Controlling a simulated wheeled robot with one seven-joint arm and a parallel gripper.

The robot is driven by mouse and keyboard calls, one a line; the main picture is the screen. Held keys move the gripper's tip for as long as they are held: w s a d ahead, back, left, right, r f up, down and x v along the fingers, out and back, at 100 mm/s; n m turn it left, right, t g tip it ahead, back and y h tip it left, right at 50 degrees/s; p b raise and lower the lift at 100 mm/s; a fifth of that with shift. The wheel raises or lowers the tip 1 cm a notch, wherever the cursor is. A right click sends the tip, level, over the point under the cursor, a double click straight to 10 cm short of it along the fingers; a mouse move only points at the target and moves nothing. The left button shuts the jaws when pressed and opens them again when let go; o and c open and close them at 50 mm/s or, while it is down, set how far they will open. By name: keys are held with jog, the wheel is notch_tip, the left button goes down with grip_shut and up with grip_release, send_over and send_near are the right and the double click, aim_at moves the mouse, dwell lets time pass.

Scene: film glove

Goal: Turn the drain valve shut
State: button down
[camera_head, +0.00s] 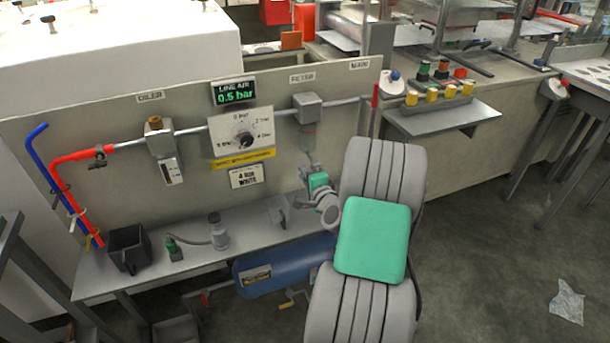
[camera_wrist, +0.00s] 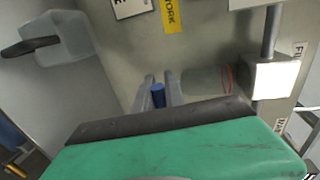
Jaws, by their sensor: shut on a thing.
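The filter (camera_head: 307,106) is a grey block on the air pipe, with a clear bowl (camera_head: 307,138) hanging below it. In the wrist view the bowl (camera_wrist: 205,80) has a red line around it. A small blue knob (camera_wrist: 158,96), which looks like the drain valve, lies beyond the bowl's lower end. My gripper (camera_wrist: 159,90) is shut on this knob, one finger on each side. In the head view my gripper (camera_head: 310,160) is just under the bowl, and the knob is too small or hidden there. The knob's turn position cannot be told.
A line air display (camera_head: 235,92) reads 0.5 bar, above a dial (camera_head: 243,140). A blue tank (camera_head: 280,266) with a yellow-handled valve (camera_head: 290,303) is under the shelf (camera_head: 195,258).

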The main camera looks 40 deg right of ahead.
jog(key=c, duration=1.4)
grip_release()
jog(key=v, duration=0.7)
jog(key=shift+s, duration=0.4)
jog(key=shift+a, duration=0.1)
jog(key=w+a+r+n+g+y+p, duration=0.1)
jog(key=w+a+r+n+y+p, duration=0.2)
jog(key=a, duration=0.4)
jog(key=w+a+r+n+g+y+p, duration=0.1)
jog(key=a+r+n+y+p, duration=0.15)
jog(key=a+n, duration=0.3)
jog(key=s+a+r+n+g+y+p, duration=0.1)
jog(key=s+a+r+n+g+p, duration=0.1)
jog(key=a+r+n+g+p, duration=0.3)
jog(key=s+a+r+n, duration=0.1)
jog(key=s+a+n, duration=0.15)
jog(key=a, duration=0.55)
jog(key=s+a+r+n+g+h+p, duration=0.1)
jog(key=s+a+r+n+g+p, duration=0.1)
jog(key=s+r, duration=0.2)
jog(key=s+a+r+n+g+h+p, duration=0.1)
jog(key=s+a+r+n+g+p, duration=0.1)
jog(key=s, duration=0.7)
jog(key=shift+a+r+n+g, duration=0.5)
jog(key=shift+r+n, duration=0.2)
jog(key=shift+r, duration=0.15)
